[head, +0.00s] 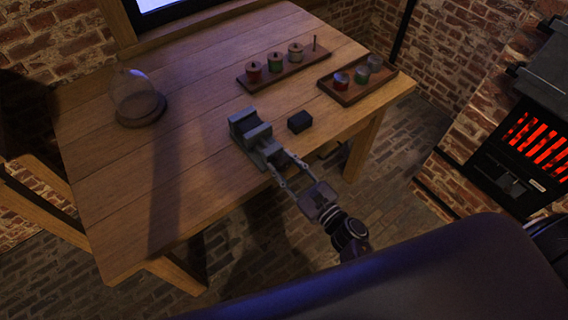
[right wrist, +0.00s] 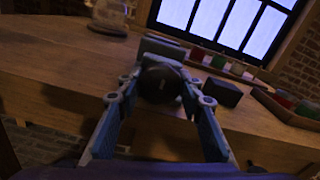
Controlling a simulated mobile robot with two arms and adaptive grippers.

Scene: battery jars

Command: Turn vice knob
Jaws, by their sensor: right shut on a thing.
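The grey vice (head: 251,133) stands on the wooden table near its front edge; its body also shows in the right wrist view (right wrist: 163,47). The dark round vice knob (right wrist: 160,83) faces the right wrist camera, at the near end of the vice. My right gripper (head: 281,170) reaches in from the front, and its fingertips (right wrist: 164,78) sit on either side of the knob, shut on it. In the head view the fingers hide the knob. My left gripper is not in view.
A small dark block (head: 300,121) lies right of the vice. A wooden board (head: 262,82) with several jars and a tray (head: 350,95) with jars stand behind it. A glass dome (head: 134,94) stands at the left. The table's left front is clear.

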